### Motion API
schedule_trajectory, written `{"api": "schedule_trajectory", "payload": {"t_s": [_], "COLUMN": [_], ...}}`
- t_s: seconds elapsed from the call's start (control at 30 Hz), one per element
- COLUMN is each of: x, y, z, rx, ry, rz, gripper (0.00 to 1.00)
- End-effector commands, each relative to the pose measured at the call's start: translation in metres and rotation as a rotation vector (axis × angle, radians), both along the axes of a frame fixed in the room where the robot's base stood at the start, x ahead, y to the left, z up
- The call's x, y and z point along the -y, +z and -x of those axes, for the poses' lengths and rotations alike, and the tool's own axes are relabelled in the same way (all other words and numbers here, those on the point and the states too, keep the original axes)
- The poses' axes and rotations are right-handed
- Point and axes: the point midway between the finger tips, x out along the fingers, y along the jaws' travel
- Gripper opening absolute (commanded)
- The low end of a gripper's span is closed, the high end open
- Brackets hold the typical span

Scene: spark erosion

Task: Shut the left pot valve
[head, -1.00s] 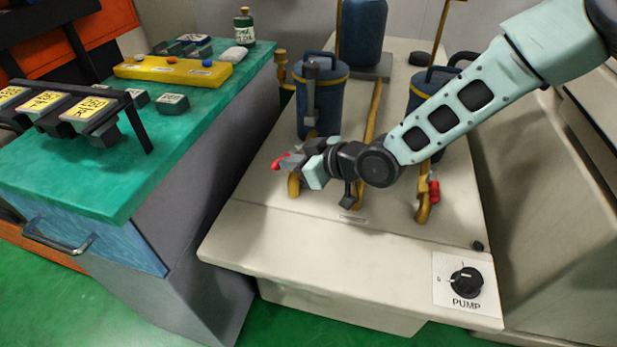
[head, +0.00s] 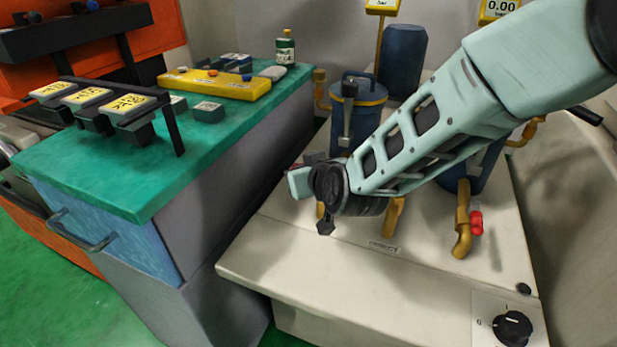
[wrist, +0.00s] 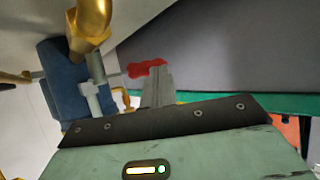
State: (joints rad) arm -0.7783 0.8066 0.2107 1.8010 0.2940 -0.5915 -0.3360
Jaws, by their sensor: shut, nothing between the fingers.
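The left pot valve's red handle (wrist: 147,69) shows in the wrist view beside a brass pipe (wrist: 92,20). My gripper (wrist: 157,72) is shut and empty, its fingertips overlapping the handle's right part in the picture. I cannot tell whether they touch it. In the head view the left pot (head: 345,125) is a blue cylinder with a yellow band. My gripper (head: 298,178) is in front of and left of it, over the cream table, and largely hides the left valve.
The right valve's red handle (head: 476,223) sits on a brass pipe (head: 462,225), right of my arm. A black pump knob (head: 512,328) is at the cream table's (head: 350,270) front right. A green-topped bench (head: 110,175) stands close on the left.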

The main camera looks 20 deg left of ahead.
Motion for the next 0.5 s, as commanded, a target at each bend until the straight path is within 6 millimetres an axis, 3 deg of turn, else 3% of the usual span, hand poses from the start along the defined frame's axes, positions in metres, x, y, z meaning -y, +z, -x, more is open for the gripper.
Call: {"api": "schedule_trajectory", "payload": {"t_s": [0.1,0.5], "x": [-0.006,-0.018], "y": [0.0,0.0], "z": [-0.004,-0.019], "rx": [0.001,-0.001], "ry": [-0.07,-0.065], "rz": [0.0,0.0], "gripper": [0.0,0.0]}}
